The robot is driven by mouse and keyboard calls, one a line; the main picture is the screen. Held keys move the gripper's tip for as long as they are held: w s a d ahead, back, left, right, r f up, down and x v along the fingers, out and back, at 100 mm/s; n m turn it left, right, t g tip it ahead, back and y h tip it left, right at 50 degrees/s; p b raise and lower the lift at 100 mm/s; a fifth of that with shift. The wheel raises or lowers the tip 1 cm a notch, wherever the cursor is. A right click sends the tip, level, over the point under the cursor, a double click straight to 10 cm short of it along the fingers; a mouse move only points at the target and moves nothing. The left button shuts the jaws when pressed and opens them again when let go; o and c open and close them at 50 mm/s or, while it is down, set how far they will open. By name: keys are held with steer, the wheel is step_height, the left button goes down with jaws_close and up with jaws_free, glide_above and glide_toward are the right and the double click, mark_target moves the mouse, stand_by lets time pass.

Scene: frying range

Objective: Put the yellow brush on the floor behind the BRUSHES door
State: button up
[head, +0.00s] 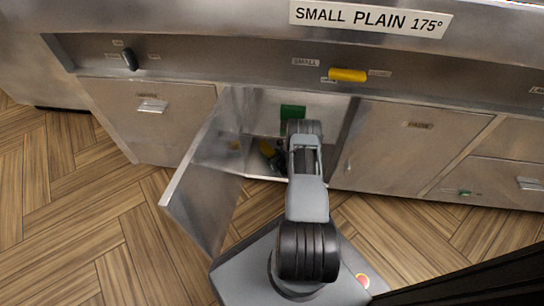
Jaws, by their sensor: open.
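The yellow brush (266,148) shows as a small yellow piece inside the open cabinet compartment, low and left of my arm. The cabinet door (203,180) stands swung open to the left; I cannot read a label on it. My gripper (277,162) reaches into the compartment, its dark jaws open and close beside the yellow piece. Whether they touch it, and whether the brush rests fully on the compartment floor (257,168), I cannot tell. My arm hides the right part of the compartment and much of the gripper.
A green object (292,112) is at the back of the compartment, above my arm. A closed cabinet door (410,145) is to the right and a closed front (150,115) to the left. A yellow handle (347,75) is on the panel above. Wooden floor (90,220) is clear at left.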

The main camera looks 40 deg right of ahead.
steer(key=shift+r, duration=0.1)
steer(key=shift+s+r, duration=0.25)
steer(key=p+v, duration=0.4)
steer(key=v, duration=0.6)
steer(key=shift+d+p, duration=0.1)
steer(key=shift+p, duration=0.3)
steer(key=shift+s+r, duration=0.25)
steer(key=shift+s, duration=0.4)
steer(key=shift+s, duration=0.1)
